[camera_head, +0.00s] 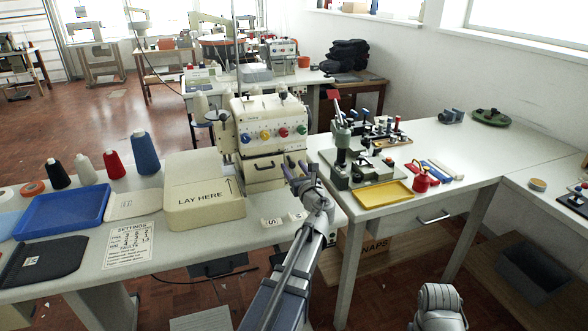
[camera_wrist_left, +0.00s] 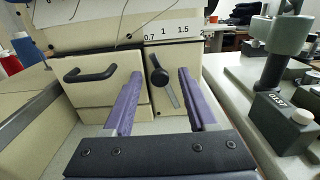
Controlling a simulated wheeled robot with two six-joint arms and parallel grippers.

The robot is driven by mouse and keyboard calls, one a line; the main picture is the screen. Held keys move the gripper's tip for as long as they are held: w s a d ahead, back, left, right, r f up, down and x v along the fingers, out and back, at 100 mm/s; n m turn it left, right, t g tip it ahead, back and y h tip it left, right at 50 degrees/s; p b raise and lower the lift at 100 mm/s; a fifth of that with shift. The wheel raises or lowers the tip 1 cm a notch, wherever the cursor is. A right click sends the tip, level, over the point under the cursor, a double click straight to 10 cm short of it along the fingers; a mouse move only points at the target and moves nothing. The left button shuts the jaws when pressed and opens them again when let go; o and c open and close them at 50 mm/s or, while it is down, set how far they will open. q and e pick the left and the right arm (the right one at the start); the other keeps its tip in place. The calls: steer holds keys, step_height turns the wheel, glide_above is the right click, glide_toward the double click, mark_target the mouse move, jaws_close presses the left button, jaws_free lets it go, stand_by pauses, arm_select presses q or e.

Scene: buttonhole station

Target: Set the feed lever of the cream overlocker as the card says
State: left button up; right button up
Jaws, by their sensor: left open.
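The cream overlocker (camera_head: 262,135) stands on the left table, with colored dials on its front. In the left wrist view its feed lever (camera_wrist_left: 161,77) is a black knob with a grey bar slanting down to the right. Its black upper end leans slightly left, below a scale (camera_wrist_left: 172,31) marked 0.7, 1, 1.5 and 2. My left gripper (camera_head: 300,170) is open at the machine's lower right front; in the wrist view its purple fingers (camera_wrist_left: 159,80) lie either side of the lever, contact unclear. The settings card (camera_head: 130,244) lies flat at the table front, its figures too small to read surely.
A black drawer handle (camera_wrist_left: 90,73) is left of the lever. A cream block marked LAY HERE (camera_head: 203,212) sits left of the machine. A green press (camera_head: 350,150) and yellow tray (camera_head: 383,194) stand on the right table. A blue tray (camera_head: 62,212) and thread cones are at left.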

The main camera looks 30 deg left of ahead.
arm_select(q)
jaws_close()
stand_by(0.4)
stand_by(1.0)
